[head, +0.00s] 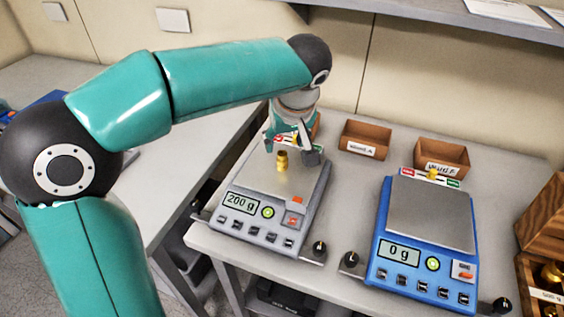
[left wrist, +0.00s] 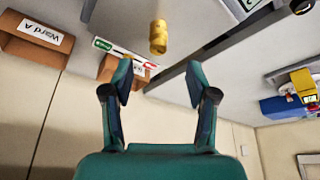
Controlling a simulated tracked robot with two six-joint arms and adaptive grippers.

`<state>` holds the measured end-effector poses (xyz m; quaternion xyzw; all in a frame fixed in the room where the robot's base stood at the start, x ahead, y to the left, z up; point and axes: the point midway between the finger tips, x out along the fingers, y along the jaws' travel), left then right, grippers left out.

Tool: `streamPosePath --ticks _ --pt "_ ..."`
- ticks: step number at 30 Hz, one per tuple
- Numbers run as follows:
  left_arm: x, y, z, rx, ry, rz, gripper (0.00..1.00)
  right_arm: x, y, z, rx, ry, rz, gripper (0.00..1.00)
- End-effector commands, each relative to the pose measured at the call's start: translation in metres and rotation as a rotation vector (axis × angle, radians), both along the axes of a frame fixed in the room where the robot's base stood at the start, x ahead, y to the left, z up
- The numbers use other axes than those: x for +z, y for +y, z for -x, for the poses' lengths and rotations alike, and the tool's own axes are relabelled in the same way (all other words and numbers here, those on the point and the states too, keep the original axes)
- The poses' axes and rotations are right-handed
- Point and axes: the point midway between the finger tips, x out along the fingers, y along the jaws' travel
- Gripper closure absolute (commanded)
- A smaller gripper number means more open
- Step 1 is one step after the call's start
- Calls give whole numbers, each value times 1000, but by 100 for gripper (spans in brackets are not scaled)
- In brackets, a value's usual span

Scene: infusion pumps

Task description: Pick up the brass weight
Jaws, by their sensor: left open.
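The brass weight (head: 282,161) stands upright on the pan of the grey scale (head: 262,228), whose display reads 200 g. My left gripper (head: 291,151) is open, its fingers around and just behind the weight in the head view. In the left wrist view the brass weight (left wrist: 158,37) shows beyond the fingertips, roughly centred between the two spread fingers (left wrist: 157,73). The gripper looks empty; I cannot tell whether a finger touches the weight. My right gripper is in neither view.
A blue scale (head: 420,258) reading 0 g stands to the right. Brown bins (head: 365,139) (head: 442,155) sit behind the scales, one partly hidden by my gripper. A wooden box with brass pieces (head: 541,278) is at the right edge. The table between the scales is clear.

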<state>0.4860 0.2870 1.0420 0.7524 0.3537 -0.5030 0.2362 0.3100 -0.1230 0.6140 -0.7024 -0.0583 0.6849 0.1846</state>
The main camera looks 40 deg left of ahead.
Motion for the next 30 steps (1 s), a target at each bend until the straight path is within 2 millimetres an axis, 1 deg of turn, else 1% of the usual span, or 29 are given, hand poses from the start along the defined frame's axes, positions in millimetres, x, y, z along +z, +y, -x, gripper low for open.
streamPosePath --ticks 1,3,11,18,21,29,30 --pt "-9 3 -2 2 4 -1 42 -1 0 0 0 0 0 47" --pt "-17 6 -4 2 4 -1 42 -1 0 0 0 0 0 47" --pt "-30 11 -9 2 2 0 42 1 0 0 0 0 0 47" --pt "-60 22 -21 2 4 0 42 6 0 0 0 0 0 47" --pt "-68 25 -24 1 2 0 42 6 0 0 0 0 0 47" --pt "-71 26 -25 0 0 0 42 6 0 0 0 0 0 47" --pt "-71 26 -25 0 0 0 47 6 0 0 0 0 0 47"
